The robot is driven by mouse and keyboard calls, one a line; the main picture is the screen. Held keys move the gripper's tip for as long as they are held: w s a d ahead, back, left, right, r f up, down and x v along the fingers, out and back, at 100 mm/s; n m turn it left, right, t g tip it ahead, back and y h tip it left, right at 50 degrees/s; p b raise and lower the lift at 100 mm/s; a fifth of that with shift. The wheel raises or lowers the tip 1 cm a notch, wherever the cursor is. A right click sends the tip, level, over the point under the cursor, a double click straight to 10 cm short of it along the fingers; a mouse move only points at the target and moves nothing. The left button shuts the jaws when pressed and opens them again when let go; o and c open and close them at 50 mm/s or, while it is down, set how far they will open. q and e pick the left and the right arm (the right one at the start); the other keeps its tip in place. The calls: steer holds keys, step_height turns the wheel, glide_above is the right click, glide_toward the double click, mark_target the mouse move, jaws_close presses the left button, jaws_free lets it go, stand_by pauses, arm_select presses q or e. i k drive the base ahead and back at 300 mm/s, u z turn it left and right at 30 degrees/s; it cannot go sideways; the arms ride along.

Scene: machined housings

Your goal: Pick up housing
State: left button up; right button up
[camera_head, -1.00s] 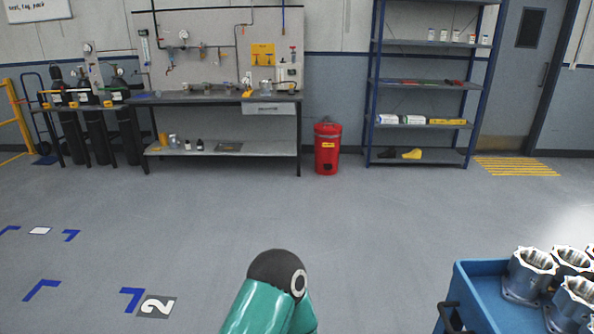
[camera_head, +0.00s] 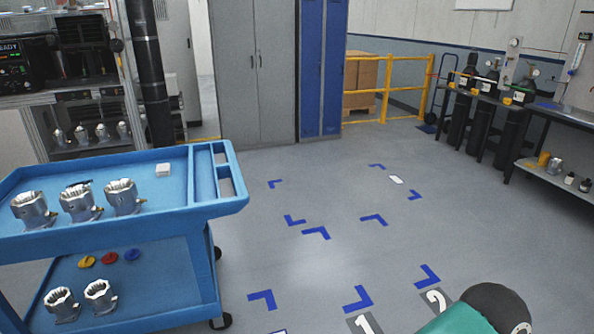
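Three silver machined housings stand upright in a row on the top tray of a blue cart (camera_head: 165,217) at the left: a left one (camera_head: 32,209), a middle one (camera_head: 79,203) and a right one (camera_head: 123,197). Two more housings, one at the left (camera_head: 62,304) and one beside it (camera_head: 100,296), stand on the cart's lower shelf. A teal and black part of my arm shows at the bottom right, away from the cart. Neither of my grippers is in view.
A small white block (camera_head: 163,169) lies on the top tray; yellow, red and blue caps (camera_head: 109,257) lie below. More housings (camera_head: 102,132) stand on a rack behind. Grey cabinets (camera_head: 255,75) and a yellow rail (camera_head: 385,92) stand farther back. The marked floor (camera_head: 340,200) is open.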

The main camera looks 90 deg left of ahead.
mark_target(79, 202)
steer(key=z, duration=1.3)
steer(key=i, duration=0.15)
steer(key=u, duration=2.8)
steer(key=i, duration=0.2)
steer(key=u, duration=1.1)
steer(key=i, duration=0.2)
steer(key=u, duration=1.85)
steer(key=i, duration=0.6)
steer(key=z, duration=0.2)
